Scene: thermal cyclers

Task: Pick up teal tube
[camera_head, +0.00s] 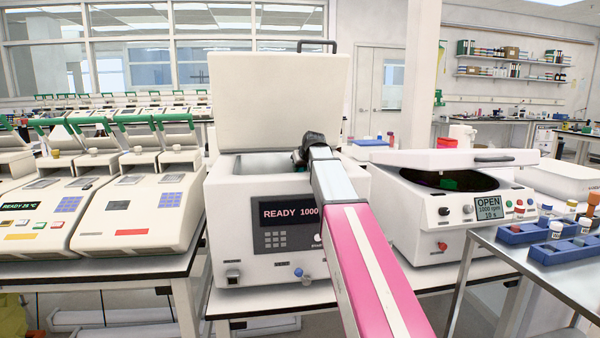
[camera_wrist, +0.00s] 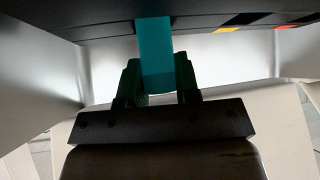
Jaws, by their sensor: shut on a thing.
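The teal tube (camera_wrist: 156,50) shows in the wrist view, upright in the picture between the two green fingers of my gripper (camera_wrist: 159,82). My gripper is shut on it. The tube's upper end meets a dark rack or block (camera_wrist: 105,22) at the top of the wrist view; I cannot tell whether it sits in it or is clear of it. In the head view my gripper (camera_head: 303,156) reaches into the open chamber of the white machine (camera_head: 268,220) reading "READY 1000". The tube is hidden there behind my arm and the machine's front wall.
The machine's lid (camera_head: 270,100) stands raised behind my gripper. The chamber walls are close around it. A centrifuge (camera_head: 430,225) marked "OPEN" stands at the right, and white thermal cyclers (camera_head: 135,225) stand at the left. Blue racks (camera_head: 530,231) sit on the right-hand table.

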